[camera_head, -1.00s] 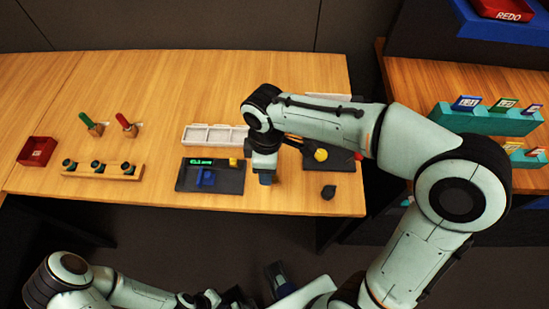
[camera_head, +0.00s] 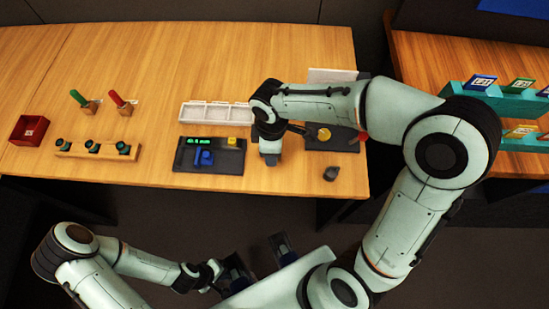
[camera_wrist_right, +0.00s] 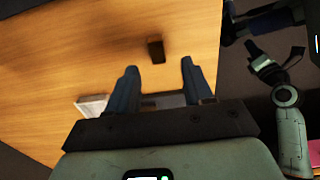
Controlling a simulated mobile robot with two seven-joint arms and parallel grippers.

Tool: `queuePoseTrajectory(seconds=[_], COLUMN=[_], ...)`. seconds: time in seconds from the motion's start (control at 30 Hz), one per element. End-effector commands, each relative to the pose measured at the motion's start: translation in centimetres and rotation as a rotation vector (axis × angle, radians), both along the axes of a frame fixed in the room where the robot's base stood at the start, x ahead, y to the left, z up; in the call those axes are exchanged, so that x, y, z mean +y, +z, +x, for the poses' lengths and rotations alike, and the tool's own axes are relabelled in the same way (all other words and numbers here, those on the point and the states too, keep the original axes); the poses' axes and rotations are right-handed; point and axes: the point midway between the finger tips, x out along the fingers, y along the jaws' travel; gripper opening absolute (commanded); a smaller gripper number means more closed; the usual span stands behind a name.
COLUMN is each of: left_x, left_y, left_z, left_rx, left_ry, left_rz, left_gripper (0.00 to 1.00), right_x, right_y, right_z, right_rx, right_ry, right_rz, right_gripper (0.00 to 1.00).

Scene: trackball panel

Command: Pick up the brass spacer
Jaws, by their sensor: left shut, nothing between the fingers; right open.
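A small dark block (camera_head: 331,173) stands alone near the front edge of the table. It may be the brass spacer, but its colour reads dark brown or grey, so I cannot be sure. It also shows in the right wrist view (camera_wrist_right: 156,50), beyond the gap between the fingers. My right gripper (camera_head: 270,158) hangs at the table to the left of the block, apart from it. Its fingers (camera_wrist_right: 158,82) are open and empty. My left gripper (camera_head: 212,270) is low in front of the table, away from everything on it, shut and empty.
A dark panel (camera_head: 190,163) with a green display, a blue part and a yellow block (camera_head: 233,141) lies left of my right gripper. Behind it is a white tray (camera_head: 196,120). A yellow disc (camera_head: 324,133) sits on another dark panel, partly behind my right arm. A red box (camera_head: 28,130) is far left.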

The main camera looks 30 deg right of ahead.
Motion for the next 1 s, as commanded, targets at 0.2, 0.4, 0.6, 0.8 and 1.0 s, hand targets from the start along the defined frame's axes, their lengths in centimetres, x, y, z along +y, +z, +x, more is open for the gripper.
queuePoseTrajectory(seconds=[0.2, 0.4, 0.6, 0.8, 1.0], left_x=[0.0, 0.0, 0.0, 0.0, 0.0], left_y=[-0.6, -0.7, -0.6, -0.6, -0.6], left_z=[-0.1, -0.2, -0.1, -0.1, -0.1], left_rx=[0.001, 0.002, 0.002, 0.002, 0.002], left_ry=[0.0, 0.0, -0.001, 0.0, 0.0], left_rz=[0.001, 0.0, 0.0, 0.0, 0.0], left_gripper=[0.0, 0.0, 0.0, 0.0, 0.0], right_x=[-0.7, -0.7, -0.7, -0.7, -0.6], right_y=[-3.4, -4.2, -4.2, -4.1, -4.1], right_z=[-0.3, -0.2, -0.2, -0.2, -0.2], right_rx=[0.006, 0.001, 0.001, 0.001, 0.001], right_ry=[0.0, 0.0, -0.001, -0.001, -0.001], right_rz=[-0.001, 0.0, 0.001, 0.001, 0.001], right_gripper=[0.51, 0.51, 0.32, 0.0, 0.0])
